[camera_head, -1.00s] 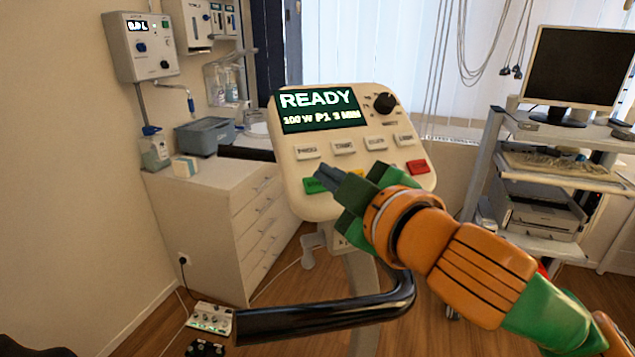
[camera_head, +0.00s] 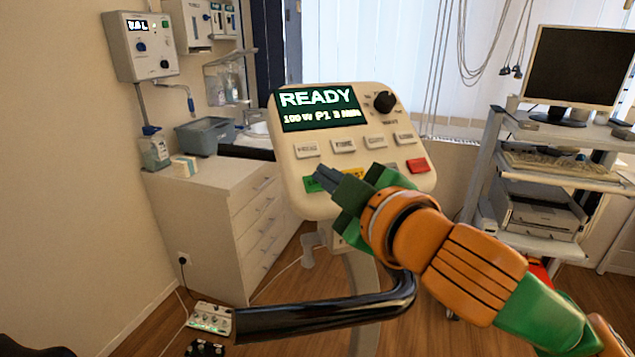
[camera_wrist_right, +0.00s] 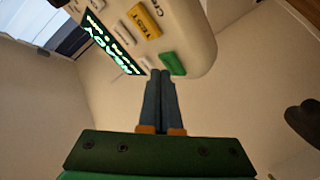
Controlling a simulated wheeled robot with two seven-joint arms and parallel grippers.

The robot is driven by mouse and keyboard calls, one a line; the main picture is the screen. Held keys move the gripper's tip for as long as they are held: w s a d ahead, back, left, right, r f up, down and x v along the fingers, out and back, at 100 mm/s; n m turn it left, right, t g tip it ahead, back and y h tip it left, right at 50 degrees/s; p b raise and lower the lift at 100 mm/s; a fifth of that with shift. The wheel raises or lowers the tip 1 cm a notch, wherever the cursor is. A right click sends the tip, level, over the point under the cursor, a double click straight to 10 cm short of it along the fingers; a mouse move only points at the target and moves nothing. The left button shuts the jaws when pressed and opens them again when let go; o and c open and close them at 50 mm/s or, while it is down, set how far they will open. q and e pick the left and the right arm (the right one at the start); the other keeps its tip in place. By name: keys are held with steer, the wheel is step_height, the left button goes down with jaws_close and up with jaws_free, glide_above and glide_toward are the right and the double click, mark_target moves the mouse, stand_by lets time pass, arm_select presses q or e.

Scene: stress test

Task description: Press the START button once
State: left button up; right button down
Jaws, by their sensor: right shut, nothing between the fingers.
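The cream control panel (camera_head: 291,181) faces me, with a dark green screen (camera_head: 318,108) reading READY, 100 W P1 3 MIN. A green button (camera_head: 311,185) sits at its lower left, a yellow one in the middle partly behind my gripper, and a red one (camera_head: 418,166) at the right. The green button's label is not readable; it also shows in the right wrist view (camera_wrist_right: 173,63). My right gripper (camera_head: 322,174) is shut and empty, its tips at or just in front of the green button; contact cannot be told. My left gripper is not in view.
A black handlebar (camera_head: 320,318) crosses below the panel. A row of grey keys and a black knob (camera_head: 385,102) lie above the coloured buttons. A white drawer cabinet (camera_head: 215,215) stands left, a cart with a monitor (camera_head: 578,68) right.

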steer(key=shift+w+a+f, duration=0.1)
steer(key=shift+w+f, duration=0.1)
steer(key=shift+f, duration=0.15)
stand_by(0.7)
steer(key=shift+r, duration=0.15)
steer(key=shift+s+d+r+p, duration=0.2)
steer(key=shift+s+r+p, duration=0.15)
steer(key=shift+r+p, duration=0.15)
steer(key=shift+s+d+r+p, duration=0.3)
steer(key=shift+s+r+p, duration=0.5)
steer(key=shift+r, duration=0.2)
steer(key=shift+s+d+r+p, duration=0.25)
steer(key=shift+s+r+p, duration=0.4)
steer(key=shift+r+p, duration=0.3)
steer(key=shift+r, duration=0.1)
